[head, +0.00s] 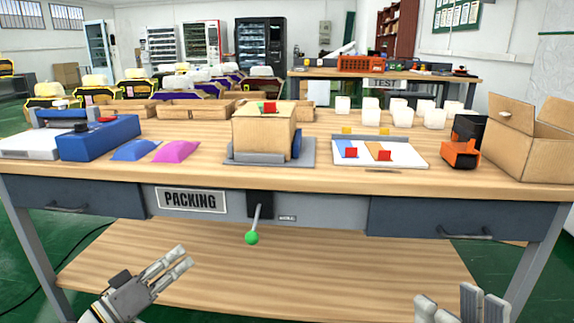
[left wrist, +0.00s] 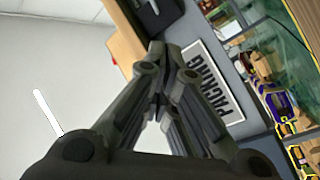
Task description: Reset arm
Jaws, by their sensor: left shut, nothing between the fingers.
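My left gripper (head: 184,257) is in front of the packing table (head: 340,184), below the level of its top, at the lower left of the head view. It is shut and empty, and points toward the right. In the left wrist view its fingers (left wrist: 165,62) come together in front of the tilted PACKING sign (left wrist: 212,83). My right gripper (head: 462,300) shows only in part at the bottom right edge of the head view. Its fingers point up, and I cannot tell whether they are open. It touches nothing that I can see.
A lever with a green knob (head: 252,238) sticks out from the table front. A cardboard box (head: 263,133) stands on a grey base, with a blue machine (head: 98,139) to its left. An open carton (head: 529,140) stands at the right. A lower wooden shelf (head: 270,270) is bare.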

